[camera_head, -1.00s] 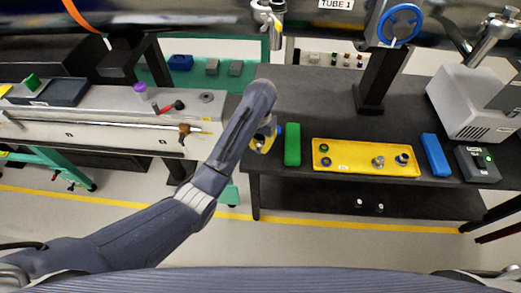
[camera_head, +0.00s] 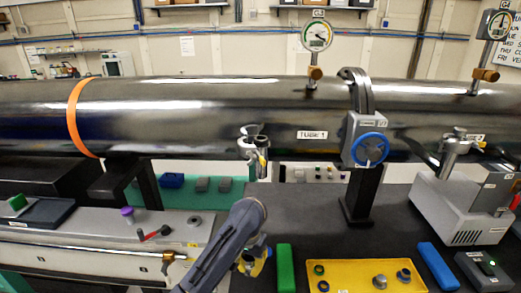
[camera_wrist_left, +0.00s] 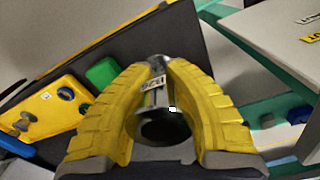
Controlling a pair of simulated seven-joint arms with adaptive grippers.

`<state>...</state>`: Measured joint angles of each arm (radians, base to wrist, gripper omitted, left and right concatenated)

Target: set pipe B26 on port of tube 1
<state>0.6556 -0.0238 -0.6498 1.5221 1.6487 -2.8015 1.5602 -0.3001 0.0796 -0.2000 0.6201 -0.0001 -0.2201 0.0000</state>
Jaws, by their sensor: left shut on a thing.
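Tube 1 (camera_head: 215,112) is a long, dark, shiny steel tube across the head view, with a "TUBE 1" label. A small metal port with a clamp (camera_head: 253,142) hangs on its lower front side, left of the label. My left gripper (camera_head: 252,262) is low over the dark bench's left edge, below the port and apart from it. In the left wrist view, its yellow fingers (camera_wrist_left: 162,82) are shut on a short metal pipe (camera_wrist_left: 153,84). The pipe has a white label, too blurred to read surely, and a dark round open end. My right gripper is not in view.
A yellow tray (camera_head: 345,273) with small round parts lies on the bench, between a green block (camera_head: 286,268) and a blue block (camera_head: 437,266). A blue handwheel valve (camera_head: 369,148) and a grey pump unit (camera_head: 462,205) stand to the right. Gauges top the tube.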

